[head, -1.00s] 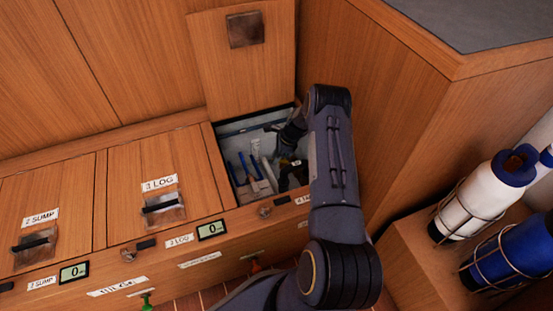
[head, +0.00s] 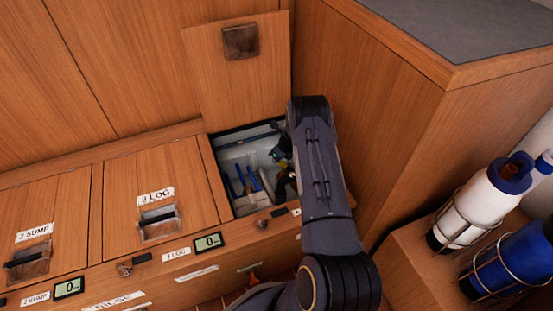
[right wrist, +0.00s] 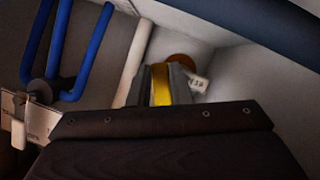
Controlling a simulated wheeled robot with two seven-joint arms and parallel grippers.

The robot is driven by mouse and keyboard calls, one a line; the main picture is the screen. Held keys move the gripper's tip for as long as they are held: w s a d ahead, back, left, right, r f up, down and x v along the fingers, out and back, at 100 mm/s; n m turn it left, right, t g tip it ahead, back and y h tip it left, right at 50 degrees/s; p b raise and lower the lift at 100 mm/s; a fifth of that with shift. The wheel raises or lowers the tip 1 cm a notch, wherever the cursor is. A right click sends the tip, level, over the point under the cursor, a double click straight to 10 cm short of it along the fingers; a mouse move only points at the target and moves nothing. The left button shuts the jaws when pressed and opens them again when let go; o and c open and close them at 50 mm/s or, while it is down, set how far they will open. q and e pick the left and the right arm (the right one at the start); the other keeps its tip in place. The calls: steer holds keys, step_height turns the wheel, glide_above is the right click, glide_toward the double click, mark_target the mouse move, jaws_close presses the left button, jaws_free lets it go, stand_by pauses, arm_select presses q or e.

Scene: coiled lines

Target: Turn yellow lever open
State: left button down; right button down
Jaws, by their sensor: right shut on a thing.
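The yellow lever (right wrist: 161,84) shows in the right wrist view between the two grey fingers of my right gripper (right wrist: 162,86), which is shut on it. A copper-coloured round part (right wrist: 181,61) and a white tag (right wrist: 199,84) sit just behind it. In the head view my right arm reaches down into the open locker (head: 236,208), and the right gripper is mostly hidden by the arm. Only a small dark and yellowish patch shows there, so the lever's angle is hard to tell. My left gripper is in neither view.
Blue pipes (right wrist: 90,55) and a pale pipe (right wrist: 137,60) run beside the gripper. The raised locker lid (head: 235,85) stands behind the opening. A wooden cabinet (head: 390,130) stands close on the right. Closed lids (head: 150,190) lie to the left.

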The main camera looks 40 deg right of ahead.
steer(key=shift+d+m, duration=0.3)
stand_by(0.4)
steer(key=c, duration=1.3)
jaws_free()
steer(key=shift+a, duration=0.1)
